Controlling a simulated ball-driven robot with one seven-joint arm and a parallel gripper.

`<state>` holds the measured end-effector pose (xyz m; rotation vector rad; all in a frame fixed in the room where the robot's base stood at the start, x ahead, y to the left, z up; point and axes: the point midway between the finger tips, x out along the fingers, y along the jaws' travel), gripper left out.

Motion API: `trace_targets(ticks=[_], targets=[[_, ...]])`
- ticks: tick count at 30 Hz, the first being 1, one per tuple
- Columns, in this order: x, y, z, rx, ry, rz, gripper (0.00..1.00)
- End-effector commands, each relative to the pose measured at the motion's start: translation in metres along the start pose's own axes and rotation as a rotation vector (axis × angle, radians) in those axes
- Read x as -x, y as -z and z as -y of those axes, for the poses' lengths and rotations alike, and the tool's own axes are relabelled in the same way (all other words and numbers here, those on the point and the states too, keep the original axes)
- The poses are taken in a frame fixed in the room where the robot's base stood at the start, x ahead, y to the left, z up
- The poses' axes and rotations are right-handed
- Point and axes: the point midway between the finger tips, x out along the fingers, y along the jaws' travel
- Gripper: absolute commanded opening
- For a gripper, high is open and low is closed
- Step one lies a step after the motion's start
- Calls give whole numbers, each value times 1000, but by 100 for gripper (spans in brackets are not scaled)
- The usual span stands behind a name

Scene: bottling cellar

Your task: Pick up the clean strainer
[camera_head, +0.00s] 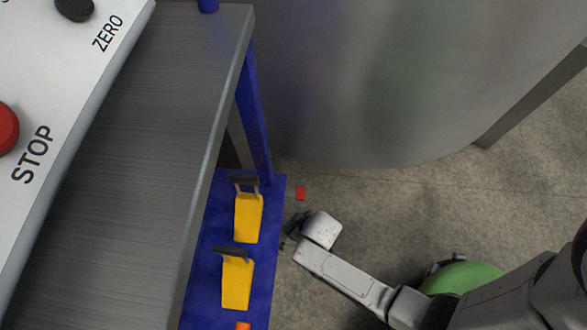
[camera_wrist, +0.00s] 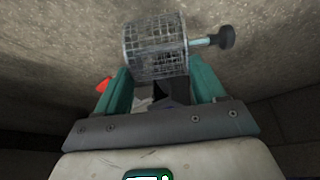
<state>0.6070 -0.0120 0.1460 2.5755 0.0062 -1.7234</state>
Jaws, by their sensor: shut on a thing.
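The strainer (camera_wrist: 155,48) is a grey wire-mesh cylinder with a pale blue stem and a dark knob at its right end, seen in the wrist view. My gripper (camera_wrist: 161,77) has its teal fingers shut on it, and the mesh lies across the fingertips. The mesh looks grey and empty, but fine residue is too small to tell. In the head view my gripper (camera_head: 291,232) is low, just right of the blue base plate, mostly hidden by my own wrist. The strainer cannot be made out in that view.
A panel (camera_head: 60,90) with STOP and ZERO buttons is at upper left. A large steel tank (camera_head: 380,80) stands behind. A small red piece (camera_head: 300,193) lies near my gripper.

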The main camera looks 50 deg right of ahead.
Motion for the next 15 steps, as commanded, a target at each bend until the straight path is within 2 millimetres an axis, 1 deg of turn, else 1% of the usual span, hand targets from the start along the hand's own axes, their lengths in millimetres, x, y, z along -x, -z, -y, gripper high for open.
trace_targets(ticks=[1,5,6,9,15], targets=[[23,-2,-1,-1,1,0,10],[60,-13,-4,-1,0,0,10],[66,-23,-5,-1,1,3,10],[82,-41,-8,-1,0,1,10],[107,-67,-12,0,-1,0,10]])
